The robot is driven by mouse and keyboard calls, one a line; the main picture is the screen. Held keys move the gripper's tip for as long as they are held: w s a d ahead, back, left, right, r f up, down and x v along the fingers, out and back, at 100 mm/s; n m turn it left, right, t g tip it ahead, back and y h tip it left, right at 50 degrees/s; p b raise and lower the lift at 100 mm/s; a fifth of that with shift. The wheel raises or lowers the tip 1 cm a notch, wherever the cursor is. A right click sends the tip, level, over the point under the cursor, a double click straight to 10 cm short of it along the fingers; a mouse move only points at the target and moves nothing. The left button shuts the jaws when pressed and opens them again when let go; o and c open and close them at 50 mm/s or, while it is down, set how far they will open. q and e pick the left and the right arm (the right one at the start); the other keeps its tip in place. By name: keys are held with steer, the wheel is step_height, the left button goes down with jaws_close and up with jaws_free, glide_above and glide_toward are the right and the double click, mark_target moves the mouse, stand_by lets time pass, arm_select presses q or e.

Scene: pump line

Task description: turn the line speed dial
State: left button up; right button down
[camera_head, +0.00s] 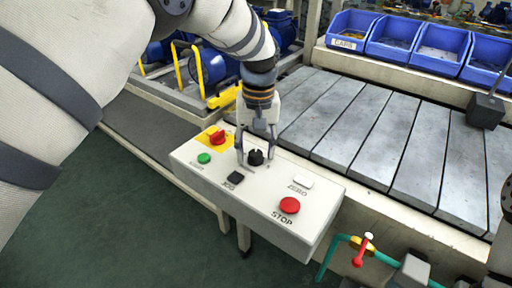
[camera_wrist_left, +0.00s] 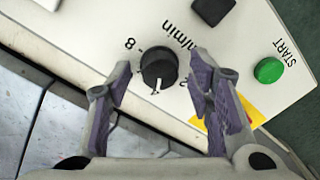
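The line speed dial is a black round knob (camera_head: 255,157) on the white control box (camera_head: 190,165). In the left wrist view the dial (camera_wrist_left: 158,66) has a white pointer line aimed toward the 4, with an 8 and "m/min" printed around it. My left gripper (camera_head: 256,160) is above the box with its fingers pointing down, one on each side of the dial. In the left wrist view my left gripper (camera_wrist_left: 160,78) is open, with visible gaps between both fingers and the knob. My right gripper does not show.
The box also carries a green START button (camera_head: 204,158), a red switch on a yellow plate (camera_head: 217,137), a black button (camera_head: 235,178), a white ZERO button (camera_head: 303,181) and a red STOP button (camera_head: 289,205). A slatted conveyor (camera_head: 375,130) and blue bins (camera_head: 438,48) lie behind.

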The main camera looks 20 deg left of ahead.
mark_target(257, 153)
arm_select(q)
step_height(257, 153, up, 12)
steer(key=shift+d, duration=0.2)
stand_by(0.4)
